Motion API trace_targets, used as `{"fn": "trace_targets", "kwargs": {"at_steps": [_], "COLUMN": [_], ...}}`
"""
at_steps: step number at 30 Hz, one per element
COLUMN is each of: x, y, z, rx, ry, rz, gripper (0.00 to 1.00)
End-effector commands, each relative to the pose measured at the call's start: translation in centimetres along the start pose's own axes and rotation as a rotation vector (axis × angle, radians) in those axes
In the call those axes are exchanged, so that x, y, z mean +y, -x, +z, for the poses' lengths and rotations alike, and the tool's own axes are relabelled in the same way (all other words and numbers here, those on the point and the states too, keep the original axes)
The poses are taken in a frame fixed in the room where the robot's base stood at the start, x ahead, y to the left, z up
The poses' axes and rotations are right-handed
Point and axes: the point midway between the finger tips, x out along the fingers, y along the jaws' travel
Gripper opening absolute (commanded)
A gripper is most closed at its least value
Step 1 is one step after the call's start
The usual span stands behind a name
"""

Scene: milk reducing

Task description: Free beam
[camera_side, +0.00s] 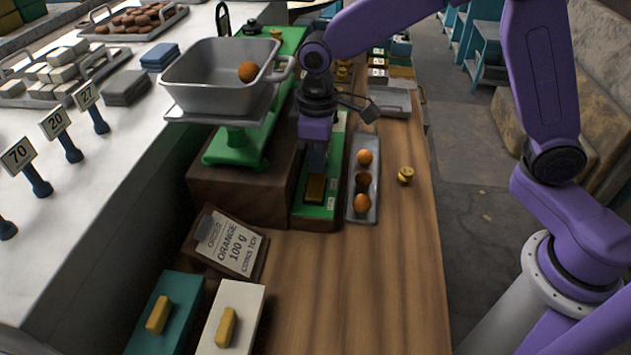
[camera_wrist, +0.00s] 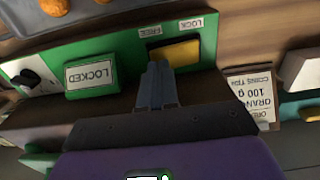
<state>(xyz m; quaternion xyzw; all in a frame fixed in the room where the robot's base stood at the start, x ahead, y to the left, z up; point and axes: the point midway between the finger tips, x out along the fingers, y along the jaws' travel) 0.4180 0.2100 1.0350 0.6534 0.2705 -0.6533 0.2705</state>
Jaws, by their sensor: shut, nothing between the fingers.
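A yellow sliding block (camera_wrist: 178,50) sits in a dark slot of a green panel (camera_wrist: 100,50); in the side view the block (camera_side: 315,187) is low on the scale's front. Tags reading FREE (camera_wrist: 151,31) and LOCK (camera_wrist: 189,24) sit beside the slot. A plate reading LOCKED (camera_wrist: 91,76) is on the same panel. My gripper (camera_wrist: 157,68) is shut and empty, its tips at the block's edge towards the FREE side; I cannot tell whether they touch. In the side view my gripper (camera_side: 317,165) points down just above the block.
A grey tray (camera_side: 363,213) with round orange and brown items stands right of the panel. A small brass piece (camera_side: 405,175) is on the wooden counter (camera_side: 345,290). An order card reading orange 100 g (camera_side: 232,243) stands in front. Teal (camera_side: 165,310) and white (camera_side: 232,318) boxes lie nearby.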

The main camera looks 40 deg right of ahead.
Motion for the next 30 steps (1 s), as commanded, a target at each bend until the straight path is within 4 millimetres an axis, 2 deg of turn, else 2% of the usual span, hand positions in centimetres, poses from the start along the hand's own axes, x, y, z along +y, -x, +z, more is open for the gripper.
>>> {"fn": "trace_targets", "kwargs": {"at_steps": [30], "x": [0.0], "y": [-1.3], "z": [0.0], "rx": [-0.001], "ry": [0.000], "rz": [0.000], "gripper": [0.00]}}
